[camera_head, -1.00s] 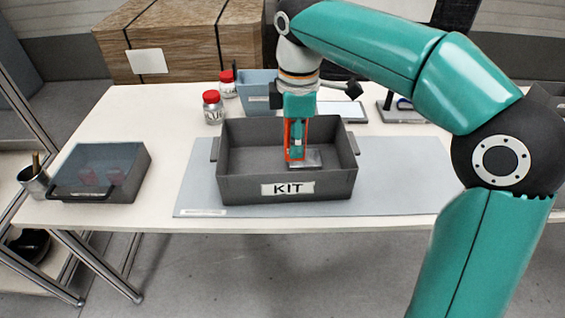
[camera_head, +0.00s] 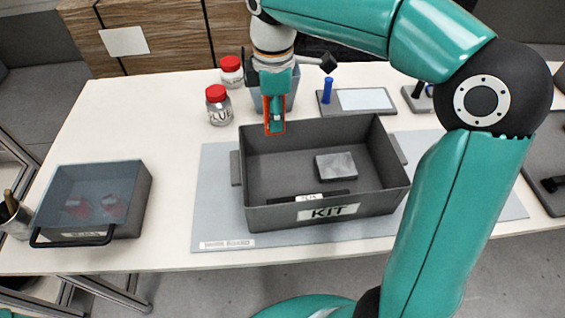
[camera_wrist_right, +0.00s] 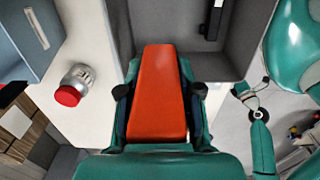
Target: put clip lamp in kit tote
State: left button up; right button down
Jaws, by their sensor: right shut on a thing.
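My right gripper (camera_head: 274,128) is above the back left corner of the kit tote (camera_head: 262,213), pointing down. It is shut on an orange wedge-shaped piece, which I take to be the clip lamp (camera_wrist_right: 159,95). In the wrist view the piece lies between the dark finger pads. In the head view the orange clip lamp (camera_head: 267,120) hangs below the wrist, small and partly covered by the fingers. The dark grey tote, labelled KIT, stands on a blue-grey mat. It holds a grey block (camera_head: 336,166) and a flat black labelled item (camera_head: 308,198). My left gripper is not seen.
Two red-lidded jars (camera_head: 218,105) (camera_head: 231,71) stand behind and left of the tote. A blue bin (camera_head: 288,98) is behind the gripper. A tray with a blue upright piece (camera_head: 327,91) is at the back. A lidded grey box (camera_head: 130,207) stands at left; table between is clear.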

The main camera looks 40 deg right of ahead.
notch_tip(320, 180, down, 12)
jog(key=shift+r+b, duration=0.1)
jog(key=shift+b, duration=0.5)
jog(key=shift+f, duration=2)
jog(key=shift+f, duration=0.1)
jog(key=c, duration=0.8)
grip_release()
jog(key=shift+b, duration=0.3)
jog(key=shift+o, duration=0.2)
jog(key=shift+r, duration=0.2)
notch_tip(320, 180, up, 12)
jog(key=shift+s+f+p, duration=0.1)
jog(key=shift+s+p, duration=0.05)
jog(key=shift+p, duration=0.65)
